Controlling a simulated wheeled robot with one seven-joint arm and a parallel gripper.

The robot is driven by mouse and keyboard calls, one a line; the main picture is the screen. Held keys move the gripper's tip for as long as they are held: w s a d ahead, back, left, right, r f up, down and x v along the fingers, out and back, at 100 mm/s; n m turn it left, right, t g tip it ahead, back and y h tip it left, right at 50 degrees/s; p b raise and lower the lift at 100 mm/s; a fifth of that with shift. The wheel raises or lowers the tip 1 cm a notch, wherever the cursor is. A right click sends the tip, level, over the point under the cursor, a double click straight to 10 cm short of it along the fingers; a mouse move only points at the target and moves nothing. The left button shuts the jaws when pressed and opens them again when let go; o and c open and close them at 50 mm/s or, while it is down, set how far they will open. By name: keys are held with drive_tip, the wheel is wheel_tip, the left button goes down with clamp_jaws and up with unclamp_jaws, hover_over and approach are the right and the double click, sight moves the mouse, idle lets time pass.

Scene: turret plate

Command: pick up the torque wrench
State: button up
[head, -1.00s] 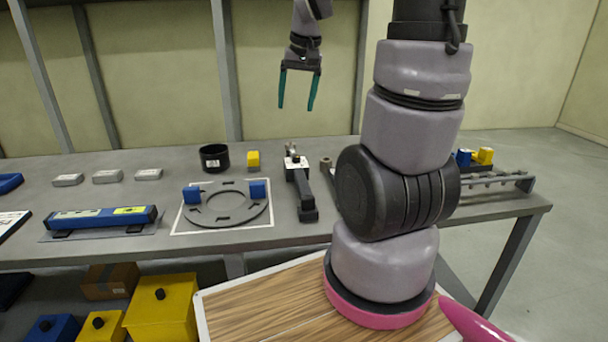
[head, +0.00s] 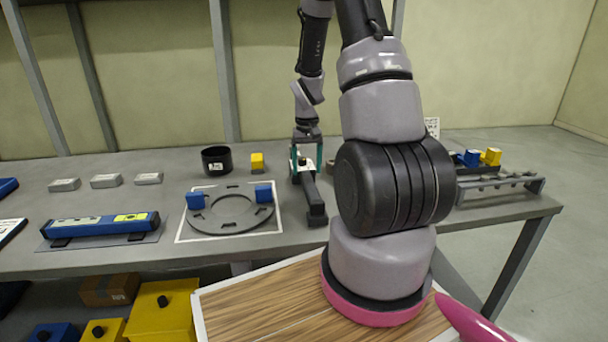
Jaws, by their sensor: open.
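The dark tool that I take to be the torque wrench (head: 314,200) lies on the grey bench, right of the ring plate. Its black handle points towards me, and a white label shows near its far end. My gripper (head: 306,172) is low over that far end, pointing down. Its teal fingers are apart, one on each side of the tool. I cannot tell whether they touch it. The tool's far end is partly hidden by my gripper.
The ring plate (head: 230,211) with blue blocks lies left of the tool. A blue bar (head: 104,226) lies further left. My arm hides the bench just right of the tool.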

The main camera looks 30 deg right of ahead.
sight(306, 174)
wheel_tip(306, 174, down, 5)
drive_tip(key=shift+s+a+f, duration=0.1)
drive_tip(key=shift+a+f, duration=0.05)
clamp_jaws()
idle(1.5)
